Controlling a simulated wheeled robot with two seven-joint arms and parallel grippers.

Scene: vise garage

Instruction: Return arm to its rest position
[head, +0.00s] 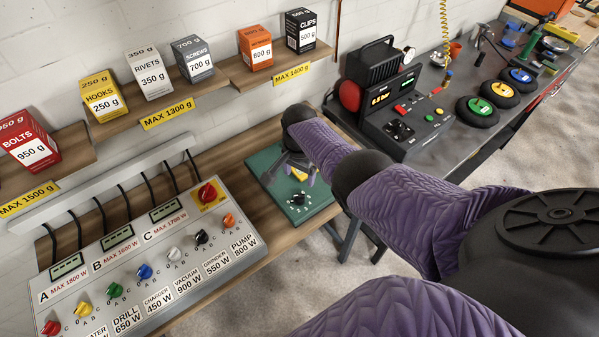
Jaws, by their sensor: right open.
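My right arm (400,210), in a purple quilted sleeve with dark joints, reaches from the lower right across to the bench in the head view. Its gripper (291,176) hangs low over a green board (265,212) on the wooden bench, beside a black dial (298,198). The gripper is open, and the wrist partly hides it. I cannot tell whether its fingers touch the board. My left gripper is out of view.
A grey power panel (140,250) with coloured knobs stands left of the board. Shelves above hold boxes such as the yellow hooks box (101,96). A black compressor unit (385,95) and several wheels (478,111) occupy the dark bench at right.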

